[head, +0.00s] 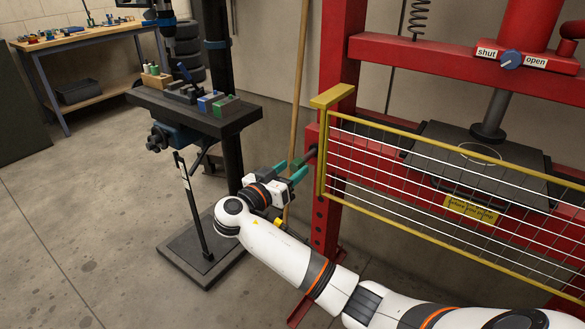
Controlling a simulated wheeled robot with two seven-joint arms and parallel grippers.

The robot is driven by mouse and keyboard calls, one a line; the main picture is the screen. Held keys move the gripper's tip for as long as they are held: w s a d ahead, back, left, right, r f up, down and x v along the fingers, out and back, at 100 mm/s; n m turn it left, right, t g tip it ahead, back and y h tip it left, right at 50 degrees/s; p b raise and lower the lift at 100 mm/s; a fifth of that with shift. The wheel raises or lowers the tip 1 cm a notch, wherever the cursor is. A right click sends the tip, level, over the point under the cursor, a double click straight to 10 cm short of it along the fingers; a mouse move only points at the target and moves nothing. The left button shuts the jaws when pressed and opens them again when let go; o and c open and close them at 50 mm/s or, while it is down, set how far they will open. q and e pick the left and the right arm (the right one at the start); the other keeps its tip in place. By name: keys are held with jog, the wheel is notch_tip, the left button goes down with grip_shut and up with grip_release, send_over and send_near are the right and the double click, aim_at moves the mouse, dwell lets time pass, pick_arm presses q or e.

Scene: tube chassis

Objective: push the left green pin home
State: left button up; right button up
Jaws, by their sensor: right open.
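The left green pin (298,162) shows as a small dark green end at the left post of the red press (330,190), just left of the yellow guard frame. My right gripper (292,169), with teal fingers, is open at this pin. Its fingers point toward the post, and the pin's end appears between or just beyond the fingertips. I cannot tell whether they touch it. How deep the pin sits in the post is too small to tell. My left gripper is not in view.
The yellow guard (420,145) with its wire mesh stands right of the pin. A wooden pole (299,75) leans behind. A drill press table (215,118) with small blocks stands to the left. A workbench (85,40) is at the back left. The floor at left is clear.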

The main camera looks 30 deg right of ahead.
aim_at(301, 162)
jog(key=shift+x, duration=0.75)
grip_shut()
jog(key=shift+w+d, duration=0.1)
jog(key=shift+d, duration=0.05)
jog(key=b+x, duration=0.1)
jog(key=x, duration=0.1)
jog(key=shift+w+d+f+b, duration=0.1)
jog(key=shift+w+d+b, duration=0.05)
jog(key=shift+d+b, duration=0.2)
jog(key=shift+w+d, duration=0.1)
jog(key=shift+d, duration=0.05)
grip_release()
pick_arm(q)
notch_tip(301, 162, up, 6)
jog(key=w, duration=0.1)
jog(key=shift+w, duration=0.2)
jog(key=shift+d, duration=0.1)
